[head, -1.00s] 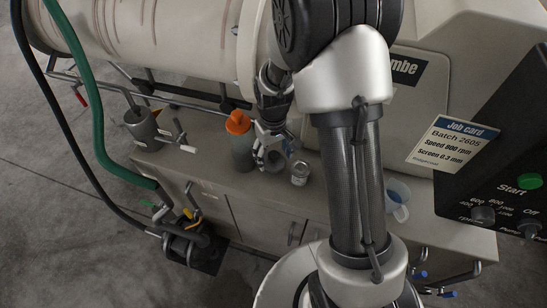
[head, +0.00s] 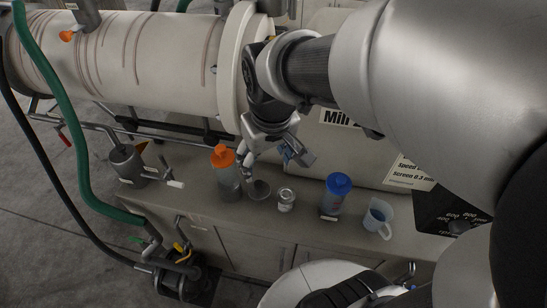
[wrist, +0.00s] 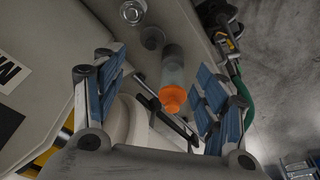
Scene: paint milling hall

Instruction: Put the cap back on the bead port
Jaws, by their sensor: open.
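A small dark grey round piece (head: 259,190), possibly the cap, rests on the bench between an orange-topped bottle and a small jar. It also shows in the wrist view (wrist: 153,38), beyond my fingers. A grey upright stub (head: 86,14), possibly the bead port, stands on top of the cream cylinder (head: 150,62), cut by the upper edge. My gripper (head: 274,150) is above the bench, over and slightly right of the grey piece and apart from it. The wrist view shows its blue-padded fingers (wrist: 158,75) spread and empty.
The orange-topped bottle (head: 226,178) stands close left of the grey piece, the jar (head: 286,200) right. A blue-topped bottle (head: 337,195) and a jug (head: 377,217) stand farther right. A green hose (head: 75,130) hangs at left. The bench front is clear.

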